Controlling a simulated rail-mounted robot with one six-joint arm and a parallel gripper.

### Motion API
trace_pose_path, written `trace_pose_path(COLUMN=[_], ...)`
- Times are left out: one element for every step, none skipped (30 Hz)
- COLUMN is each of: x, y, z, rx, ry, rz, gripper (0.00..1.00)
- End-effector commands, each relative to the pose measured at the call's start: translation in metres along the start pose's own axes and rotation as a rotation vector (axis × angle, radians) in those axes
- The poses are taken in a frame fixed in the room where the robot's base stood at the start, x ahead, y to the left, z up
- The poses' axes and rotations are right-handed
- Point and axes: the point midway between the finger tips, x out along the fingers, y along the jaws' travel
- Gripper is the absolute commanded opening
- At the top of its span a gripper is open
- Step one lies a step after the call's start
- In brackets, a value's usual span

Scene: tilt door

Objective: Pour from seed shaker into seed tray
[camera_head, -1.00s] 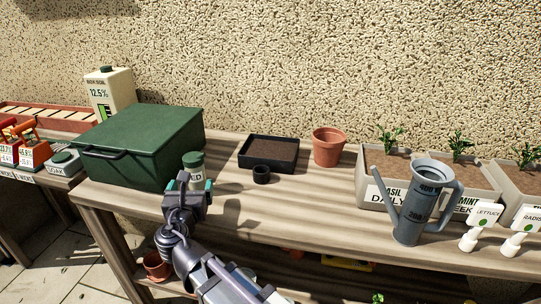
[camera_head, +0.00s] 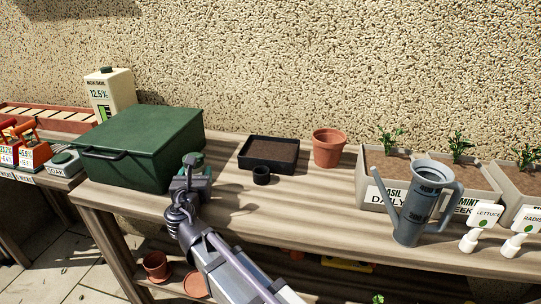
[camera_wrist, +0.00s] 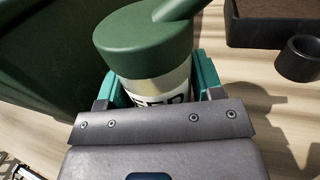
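The seed shaker (camera_head: 205,161) has a green lid and a pale, lettered body. It stands upright on the bench, right of the green box, mostly hidden behind my gripper (camera_head: 190,172) in the head view. In the wrist view, the shaker (camera_wrist: 145,48) sits between the teal fingers of my gripper (camera_wrist: 160,82), one on each side. The fingers look spread around its body; firm contact is not visible. The seed tray (camera_head: 270,153) is a black, soil-filled rectangle farther back and to the right. Its corner shows at the top right of the wrist view (camera_wrist: 270,24).
A green lidded box (camera_head: 140,145) stands close left of the shaker. A small black pot (camera_head: 261,175) sits in front of the tray, with a terracotta pot (camera_head: 328,148) to the tray's right. A watering can (camera_head: 418,205) stands at right. The front middle of the bench is clear.

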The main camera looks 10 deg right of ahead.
Motion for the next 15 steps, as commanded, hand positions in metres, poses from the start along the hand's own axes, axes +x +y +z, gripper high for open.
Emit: trace_pose_path(x=[0.0,0.0,0.0,0.0,0.0,0.0,0.0,0.0,0.0,0.0,0.0,0.0,0.0,0.0,0.0], y=[0.0,0.0,0.0,0.0,0.0,0.0,0.0,0.0,0.0,0.0,0.0,0.0,0.0,0.0,0.0], z=[0.0,0.0,0.0,0.0,0.0,0.0,0.0,0.0,0.0,0.0,0.001,0.004,0.006,0.009,0.013], rx=[0.0,0.0,0.0,0.0,0.0,0.0,0.0,0.0,0.0,0.0,0.0,0.0,0.0,0.0,0.0], ry=[0.0,0.0,0.0,0.0,0.0,0.0,0.0,0.0,0.0,0.0,0.0,0.0,0.0,0.0,0.0], rz=[0.0,0.0,0.0,0.0,0.0,0.0,0.0,0.0,0.0,0.0,0.0,0.0,0.0,0.0,0.0], gripper=[0.56,0.53,0.49,0.46,0.43,0.39,0.36,0.34,0.32,0.32,0.32,0.32,0.32,0.32,0.32])
